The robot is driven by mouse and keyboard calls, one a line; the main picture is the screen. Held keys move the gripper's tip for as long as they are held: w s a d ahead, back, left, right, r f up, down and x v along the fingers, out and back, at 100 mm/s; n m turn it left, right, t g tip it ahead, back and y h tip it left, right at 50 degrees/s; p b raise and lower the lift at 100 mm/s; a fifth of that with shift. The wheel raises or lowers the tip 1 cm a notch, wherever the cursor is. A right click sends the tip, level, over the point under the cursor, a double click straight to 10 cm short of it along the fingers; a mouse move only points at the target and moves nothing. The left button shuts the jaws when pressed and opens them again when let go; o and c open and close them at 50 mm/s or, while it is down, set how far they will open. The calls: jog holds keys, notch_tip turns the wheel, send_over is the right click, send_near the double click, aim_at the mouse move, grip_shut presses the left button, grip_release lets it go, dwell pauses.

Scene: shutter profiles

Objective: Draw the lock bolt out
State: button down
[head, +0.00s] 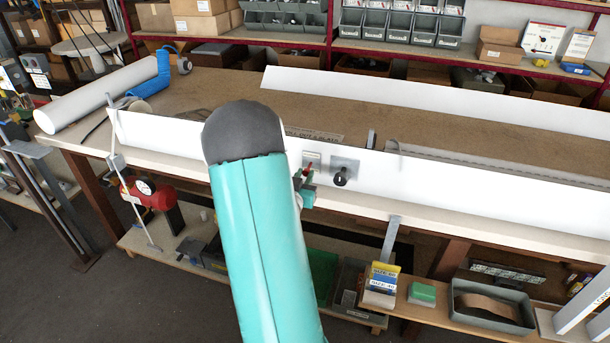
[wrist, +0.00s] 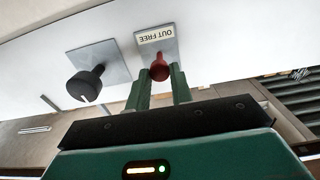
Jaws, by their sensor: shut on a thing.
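The lock bolt has a red knob (wrist: 159,68) on a grey plate (wrist: 147,88) with a label reading "OUT FREE" (wrist: 156,35), fixed to the white shutter profile (wrist: 50,55). My gripper (wrist: 161,74) has its two green fingers on either side of the red knob and is shut on it. In the head view the red knob (head: 307,169) shows as a small spot beside my gripper (head: 303,184), partly hidden by my teal arm.
A black round knob (wrist: 85,85) on its own grey plate sits close beside the bolt. The white profile runs along the front of the workbench (head: 225,85). Crates and boxes fill the lower shelf (head: 405,308).

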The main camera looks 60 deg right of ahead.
jog(key=shift+a+f, duration=0.1)
jog(key=c, duration=1.2)
grip_release()
jog(key=shift+a, duration=0.15)
jog(key=shift+c, duration=0.2)
jog(key=s+a, duration=0.2)
jog(key=a, duration=1.1)
jog(key=shift+a, duration=0.2)
jog(key=shift+s, duration=0.1)
